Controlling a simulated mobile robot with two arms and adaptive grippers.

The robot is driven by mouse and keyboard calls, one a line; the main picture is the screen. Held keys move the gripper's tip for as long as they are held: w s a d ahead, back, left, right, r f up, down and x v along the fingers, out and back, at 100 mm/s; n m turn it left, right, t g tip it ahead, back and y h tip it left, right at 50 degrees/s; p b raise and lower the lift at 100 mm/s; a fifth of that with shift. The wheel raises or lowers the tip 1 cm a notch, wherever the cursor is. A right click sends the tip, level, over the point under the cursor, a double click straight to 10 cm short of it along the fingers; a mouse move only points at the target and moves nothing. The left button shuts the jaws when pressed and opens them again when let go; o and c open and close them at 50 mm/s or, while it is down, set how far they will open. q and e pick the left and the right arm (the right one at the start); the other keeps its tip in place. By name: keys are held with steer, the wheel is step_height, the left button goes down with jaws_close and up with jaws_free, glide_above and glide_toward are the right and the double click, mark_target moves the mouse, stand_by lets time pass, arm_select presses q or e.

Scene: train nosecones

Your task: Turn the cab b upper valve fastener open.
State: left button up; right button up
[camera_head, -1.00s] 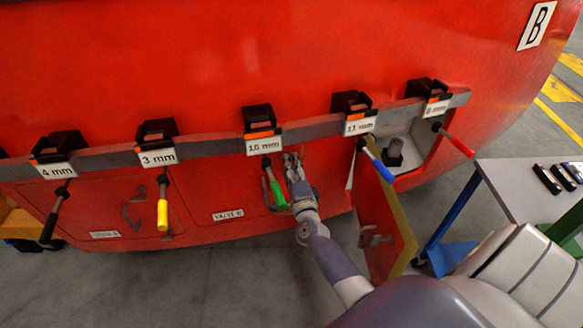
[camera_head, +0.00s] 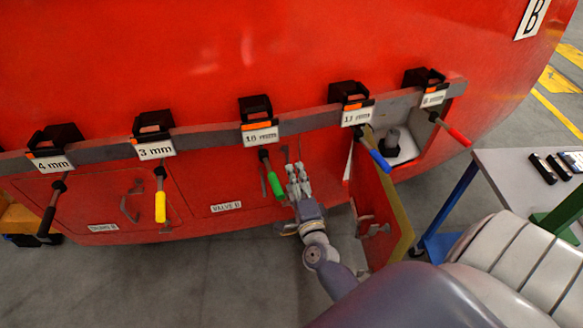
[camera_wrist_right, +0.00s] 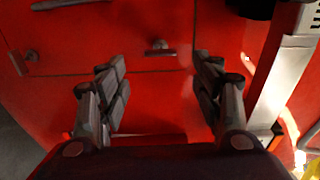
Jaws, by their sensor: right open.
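The red valve panel (camera_head: 205,185), labelled VALVE B (camera_head: 226,207), is closed in the lower front of the red cab. My right gripper (camera_head: 296,175) is in front of the panel's right part, just right of the green-handled tool. In the right wrist view the gripper (camera_wrist_right: 160,68) is open and empty, its fingers spread before the red surface. A small metal fastener (camera_wrist_right: 160,46) lies ahead between the fingertips, apart from them. Another small fastener (camera_wrist_right: 31,56) is to the left. I cannot tell which one is the upper valve fastener. In the head view the arm and tool hide that area.
Hex tools hang from a grey rail (camera_head: 205,137); the green handle (camera_head: 274,184) and blue handle (camera_head: 379,160) flank my gripper. An open door (camera_head: 392,215) stands out at right. A table (camera_head: 510,170) is further right. Grey floor is clear below.

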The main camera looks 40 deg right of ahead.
steer(key=shift+v, duration=1.55)
steer(key=s+a+f+n+g+y+b, duration=0.2)
steer(key=s+a+f+n, duration=0.25)
steer(key=f, duration=0.75)
steer(key=s+a+f+n+g+y+b, duration=0.1)
steer(key=s+a+f+n+g+y, duration=0.3)
steer(key=f, duration=0.8)
steer(key=s+a+f+n+g+y+b, duration=0.1)
steer(key=s+a+f+n+b, duration=0.15)
steer(key=s+f+n, duration=0.6)
steer(key=s+f+n+g+b, duration=0.1)
steer(key=s+f+n+g, duration=0.2)
steer(key=s+f, duration=0.7)
steer(key=s+d+f+n+g+b, duration=0.1)
steer(key=s+f+n+g, duration=0.3)
steer(key=s+f, duration=0.7)
steer(key=s+g+b, duration=0.1)
steer(key=s, duration=0.2)
steer(key=shift+s+n+g+h, duration=0.2)
steer(key=shift+n+g+h, duration=0.1)
steer(key=shift+g, duration=0.1)
